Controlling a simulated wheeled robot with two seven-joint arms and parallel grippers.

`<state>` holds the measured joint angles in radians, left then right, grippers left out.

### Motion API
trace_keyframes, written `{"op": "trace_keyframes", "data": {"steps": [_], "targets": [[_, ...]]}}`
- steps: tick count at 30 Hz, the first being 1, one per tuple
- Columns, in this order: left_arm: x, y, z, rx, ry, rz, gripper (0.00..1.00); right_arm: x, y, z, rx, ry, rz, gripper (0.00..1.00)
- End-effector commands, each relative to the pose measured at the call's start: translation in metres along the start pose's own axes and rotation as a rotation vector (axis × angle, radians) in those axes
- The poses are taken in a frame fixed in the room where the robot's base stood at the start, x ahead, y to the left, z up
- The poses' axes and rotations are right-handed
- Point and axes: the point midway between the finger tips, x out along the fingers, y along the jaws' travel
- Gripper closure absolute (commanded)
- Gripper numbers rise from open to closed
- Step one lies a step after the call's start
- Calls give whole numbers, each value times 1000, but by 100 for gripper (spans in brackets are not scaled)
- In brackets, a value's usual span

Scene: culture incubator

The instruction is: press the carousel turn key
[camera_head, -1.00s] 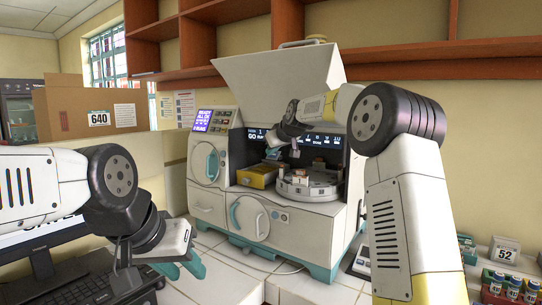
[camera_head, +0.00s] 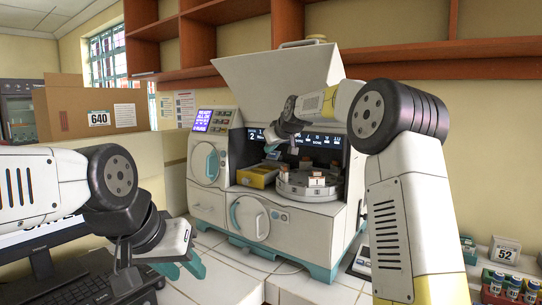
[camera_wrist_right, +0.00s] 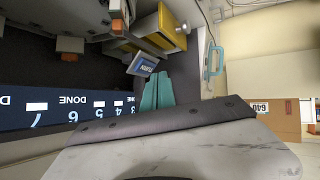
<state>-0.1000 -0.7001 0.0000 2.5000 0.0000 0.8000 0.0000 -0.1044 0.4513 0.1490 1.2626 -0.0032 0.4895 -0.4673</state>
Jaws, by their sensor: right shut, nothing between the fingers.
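The turn key (camera_wrist_right: 143,65), a small grey-blue block lettered TURN, shows upside down in the right wrist view, just beyond my right fingertips. I cannot tell whether they touch it. In the head view my right gripper hides it. My right gripper (camera_wrist_right: 157,78) is shut and empty; in the head view it (camera_head: 271,147) reaches into the incubator's opening. The round grey carousel (camera_head: 306,192) carries several small brown-and-white blocks. My left gripper (camera_head: 184,270) hangs at lower left with its teal fingers apart, empty.
The white incubator (camera_head: 207,204) has a yellow drawer-like box (camera_head: 258,176) left of the carousel and a lit display strip (camera_head: 322,140) above. A carton marked 640 (camera_head: 70,108) stands left. A keyboard (camera_head: 85,292) and several small bottles (camera_head: 505,285) flank the tiled counter.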

Motion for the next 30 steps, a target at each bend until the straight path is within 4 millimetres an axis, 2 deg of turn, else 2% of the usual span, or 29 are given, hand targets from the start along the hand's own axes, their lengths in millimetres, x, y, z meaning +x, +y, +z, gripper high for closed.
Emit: {"op": "trace_keyframes", "data": {"steps": [18,30], "targets": [[0,0,0,0,0,0,64,-34,-25,-25,-1,0,0,100],[0,0,0,0,0,0,64,-35,-25,-25,0,0,0,100]]}}
